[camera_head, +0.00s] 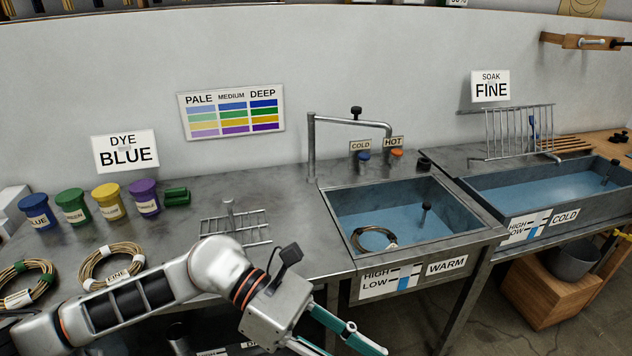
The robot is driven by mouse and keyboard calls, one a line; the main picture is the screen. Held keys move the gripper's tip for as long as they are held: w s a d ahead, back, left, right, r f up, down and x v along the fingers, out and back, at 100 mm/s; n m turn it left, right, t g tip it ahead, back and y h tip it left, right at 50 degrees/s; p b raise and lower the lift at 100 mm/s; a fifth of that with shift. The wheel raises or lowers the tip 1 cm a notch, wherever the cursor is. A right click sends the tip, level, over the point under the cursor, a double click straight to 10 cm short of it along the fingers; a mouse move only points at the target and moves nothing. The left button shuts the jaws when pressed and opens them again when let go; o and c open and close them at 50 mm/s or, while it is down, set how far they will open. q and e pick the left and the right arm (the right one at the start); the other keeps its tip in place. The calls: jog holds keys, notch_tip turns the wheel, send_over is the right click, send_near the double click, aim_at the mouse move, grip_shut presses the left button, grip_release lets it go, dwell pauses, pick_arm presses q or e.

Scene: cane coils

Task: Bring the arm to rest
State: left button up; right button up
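My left arm comes in from the left, across the front of the steel counter (290,191). My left gripper (342,347) is at the bottom edge, in front of the counter and below the warm basin (466,232). Its teal-tipped fingers are spread apart with nothing seen between them; one finger is partly cut off by the frame. My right gripper is not in view.
A cane coil (374,248) lies in the warm basin's water. Other coils (114,275) and (30,297) lie at the left, near dye pots (74,212). A wire rack (238,229) stands behind my arm. The cold tank (470,187) is at the right.

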pick_arm(q)
jog(key=w+d+r+n+t+h, duration=0.2)
jog(key=w+r+n+t+h, duration=0.6)
jog(key=n, duration=0.5)
jog(key=w+a+f+n+t, duration=0.35)
jog(key=n+t, duration=0.35)
jog(key=n, duration=0.3)
jog(key=w+a+f+n+t+y, duration=0.6)
jog(key=a+f+n+t+y, duration=0.4)
jog(key=n, duration=0.5)
jog(key=s+a+f+n+g+y, duration=0.2)
jog(key=s+a+f+n, duration=0.3)
jog(key=f, duration=0.4)
jog(key=s+a+f+n+g+y, duration=0.3)
jog(key=s+a+f+n, duration=0.1)
jog(key=f, duration=0.6)
jog(key=s+a+f+n+g+y, duration=0.2)
jog(key=s+a+f+n, duration=0.3)
jog(key=f, duration=0.5)
jog(key=shift+s+a+f+n+g+y, duration=0.2)
jog(key=shift+s+a+n+g+y, duration=0.2)
jog(key=shift+a+y, duration=0.45)
